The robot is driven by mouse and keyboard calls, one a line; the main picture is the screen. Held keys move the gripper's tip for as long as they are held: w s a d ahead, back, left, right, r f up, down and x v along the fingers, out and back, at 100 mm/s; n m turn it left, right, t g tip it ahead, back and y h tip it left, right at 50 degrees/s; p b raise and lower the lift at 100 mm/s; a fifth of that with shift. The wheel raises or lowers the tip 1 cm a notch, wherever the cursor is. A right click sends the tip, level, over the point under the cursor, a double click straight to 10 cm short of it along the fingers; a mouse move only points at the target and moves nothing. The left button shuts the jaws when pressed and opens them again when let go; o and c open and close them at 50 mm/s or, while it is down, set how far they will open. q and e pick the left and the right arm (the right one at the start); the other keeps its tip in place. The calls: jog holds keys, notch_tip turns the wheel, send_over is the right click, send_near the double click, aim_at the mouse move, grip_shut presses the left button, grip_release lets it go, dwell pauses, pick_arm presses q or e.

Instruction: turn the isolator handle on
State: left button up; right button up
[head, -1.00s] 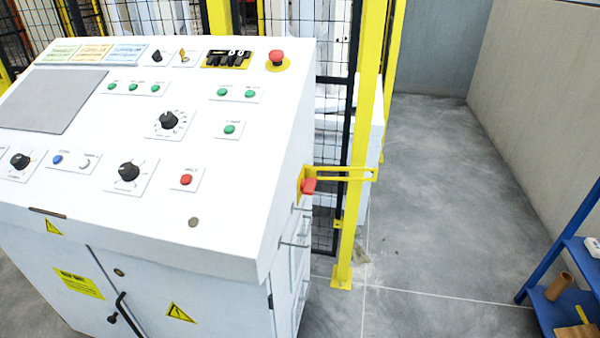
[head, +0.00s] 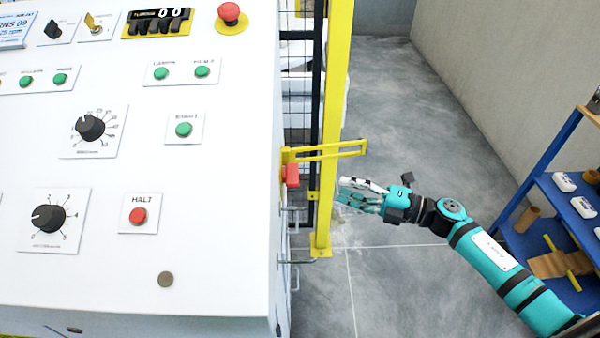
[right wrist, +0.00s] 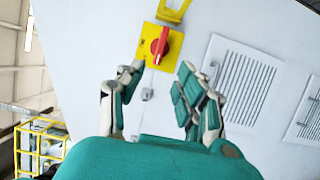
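The isolator handle is red on a yellow plate on the right side wall of the white control cabinet. In the head view the handle (head: 291,175) shows edge-on at the cabinet's side. In the right wrist view the handle (right wrist: 160,45) sits on its yellow plate (right wrist: 150,62), ahead of the fingers. My right gripper (head: 345,192) is to the right of the handle and apart from it. In the right wrist view the right gripper (right wrist: 155,88) has its fingers spread apart with nothing between them. My left gripper is not in view.
A yellow bracket (head: 325,151) juts out above the handle near the yellow fence post (head: 333,110). Metal pull handles (head: 296,262) stick out lower on the cabinet. A blue shelf (head: 550,195) stands at right. Grey floor (head: 400,290) is clear between.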

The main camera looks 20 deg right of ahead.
aim_at(291, 174)
jog(key=p+x, duration=0.1)
jog(key=x, duration=1.1)
jog(key=shift+p, duration=0.35)
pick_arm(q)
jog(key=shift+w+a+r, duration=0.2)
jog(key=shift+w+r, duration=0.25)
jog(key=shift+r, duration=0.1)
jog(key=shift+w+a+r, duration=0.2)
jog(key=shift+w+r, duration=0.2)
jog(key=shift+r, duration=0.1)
pick_arm(e)
jog(key=shift+w+d, duration=0.1)
jog(key=shift+d, duration=0.05)
grip_shut()
